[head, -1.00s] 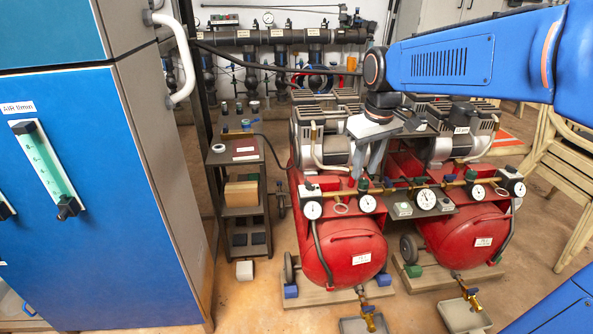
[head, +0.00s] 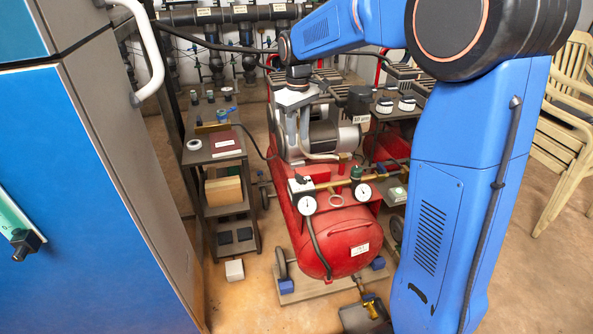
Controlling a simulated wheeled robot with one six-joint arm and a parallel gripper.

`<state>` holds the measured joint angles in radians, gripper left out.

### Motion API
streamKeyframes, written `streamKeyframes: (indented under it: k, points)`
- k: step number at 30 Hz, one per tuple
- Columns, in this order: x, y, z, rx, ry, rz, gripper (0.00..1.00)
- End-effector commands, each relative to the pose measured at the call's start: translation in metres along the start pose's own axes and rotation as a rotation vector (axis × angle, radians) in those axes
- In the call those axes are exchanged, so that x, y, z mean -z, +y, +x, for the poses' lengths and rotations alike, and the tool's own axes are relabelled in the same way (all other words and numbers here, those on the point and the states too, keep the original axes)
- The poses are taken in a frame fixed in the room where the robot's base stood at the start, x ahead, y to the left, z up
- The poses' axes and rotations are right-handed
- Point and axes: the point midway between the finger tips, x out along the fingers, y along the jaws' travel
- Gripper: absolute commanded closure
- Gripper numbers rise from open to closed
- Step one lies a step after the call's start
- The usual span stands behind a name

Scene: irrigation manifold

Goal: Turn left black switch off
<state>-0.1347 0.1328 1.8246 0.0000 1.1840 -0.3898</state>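A small black switch (head: 300,179) sits on a pale box at the left end of the brass pipe on the left red compressor (head: 338,238). It is just above a white round gauge. Which way the switch is set is too small to tell. My gripper (head: 298,150) points down above and slightly behind the switch in the picture, in front of the compressor's silver motor. Its two grey fingers are apart with nothing seen between them. It appears clear of the switch.
A blue cabinet (head: 90,200) stands at the left, with a dark shelf cart (head: 215,160) beyond it. A second compressor at the right is mostly hidden behind my blue arm. Pale stacked chairs (head: 570,130) stand at the far right.

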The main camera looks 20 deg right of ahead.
Motion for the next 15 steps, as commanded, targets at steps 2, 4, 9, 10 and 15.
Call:
streamKeyframes:
  k: [2,4,9,10,15]
  points:
    - [-0.001,0.0,0.015,0.001,-0.003,0.0,0.7]
    - [-0.001,0.0,0.027,0.001,-0.003,0.0,0.7]
    - [-0.001,0.0,0.057,0.001,-0.004,0.001,0.7]
    - [-0.001,0.0,0.063,0.001,-0.003,0.001,0.7]
    - [-0.001,0.0,0.093,0.001,-0.004,0.001,0.7]
